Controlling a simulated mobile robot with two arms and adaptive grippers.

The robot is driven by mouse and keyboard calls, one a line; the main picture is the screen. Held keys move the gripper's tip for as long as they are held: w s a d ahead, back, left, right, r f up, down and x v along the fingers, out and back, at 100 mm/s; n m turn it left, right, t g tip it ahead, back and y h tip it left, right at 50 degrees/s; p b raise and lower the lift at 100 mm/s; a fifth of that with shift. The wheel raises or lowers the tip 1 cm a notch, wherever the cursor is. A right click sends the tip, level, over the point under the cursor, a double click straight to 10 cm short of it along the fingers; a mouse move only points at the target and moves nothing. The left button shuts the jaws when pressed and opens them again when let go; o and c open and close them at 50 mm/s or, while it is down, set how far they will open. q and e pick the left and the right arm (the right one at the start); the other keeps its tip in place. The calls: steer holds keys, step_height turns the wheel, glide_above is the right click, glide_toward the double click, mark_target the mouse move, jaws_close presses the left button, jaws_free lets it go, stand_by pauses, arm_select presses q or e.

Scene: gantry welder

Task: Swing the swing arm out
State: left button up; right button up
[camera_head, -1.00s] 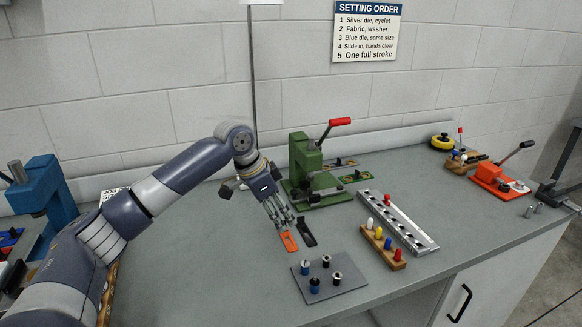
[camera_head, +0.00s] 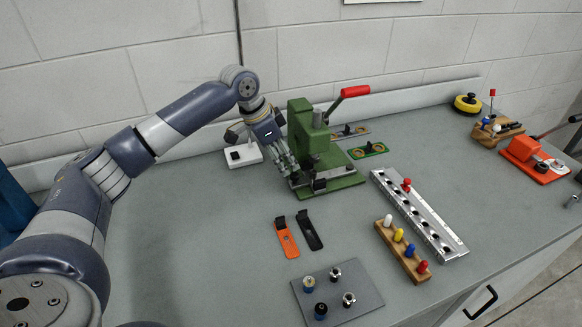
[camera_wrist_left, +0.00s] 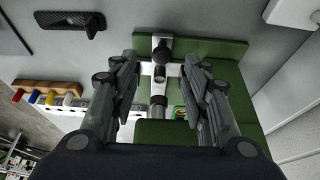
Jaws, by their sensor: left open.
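A green press (camera_head: 300,122) with a red-gripped lever (camera_head: 354,92) stands on the bench near the wall. I cannot tell for certain which part of it is the swing arm. My left gripper (camera_head: 291,172) is at the press's left side, just above its green base (camera_head: 340,180). In the left wrist view my left gripper (camera_wrist_left: 160,70) is open, its fingers either side of a steel part with a dark knob (camera_wrist_left: 160,50). A gap shows on both sides, so contact is not visible. The gripper hides part of the press. My right gripper is not in view.
An orange clip (camera_head: 285,238) and a black clip (camera_head: 309,230) lie in front. A steel rail (camera_head: 420,215), a wooden peg rack (camera_head: 403,250) and a grey plate (camera_head: 338,295) lie to the right and front. A white block (camera_head: 242,153) is behind the gripper. The bench's left part is clear.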

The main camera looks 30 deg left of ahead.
mark_target(294, 175)
arm_select(q)
steer(key=x, duration=0.4)
steer(key=shift+w+f, duration=0.2)
steer(key=shift+f, duration=0.1)
steer(key=shift+w+d+f, duration=0.1)
steer(key=shift+f, duration=0.45)
jaws_close()
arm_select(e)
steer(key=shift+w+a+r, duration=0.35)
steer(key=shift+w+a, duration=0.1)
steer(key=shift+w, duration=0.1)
